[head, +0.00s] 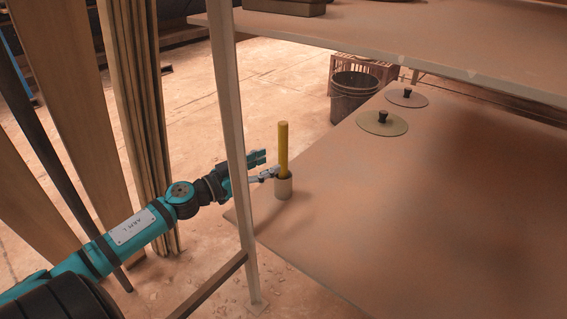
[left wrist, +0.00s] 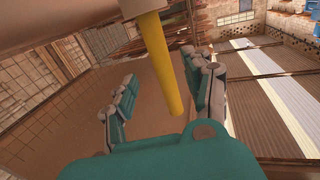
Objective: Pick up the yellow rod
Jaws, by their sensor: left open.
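My left gripper (head: 267,164) is open, just left of the rod and above the holder's rim, one finger higher than the other. In the left wrist view, the yellow rod (left wrist: 160,60) appears between the two spread fingers, closer to the right one. I cannot tell whether a finger touches it. My right gripper is not in view.
A thin metal post (head: 230,120) stands in front of my left gripper's wrist. An upper shelf (head: 400,40) overhangs the table (head: 400,230). Two round lids with black knobs (head: 382,125) lie farther back, near a dark bucket (head: 352,98). Wooden boards (head: 135,100) lean at left.

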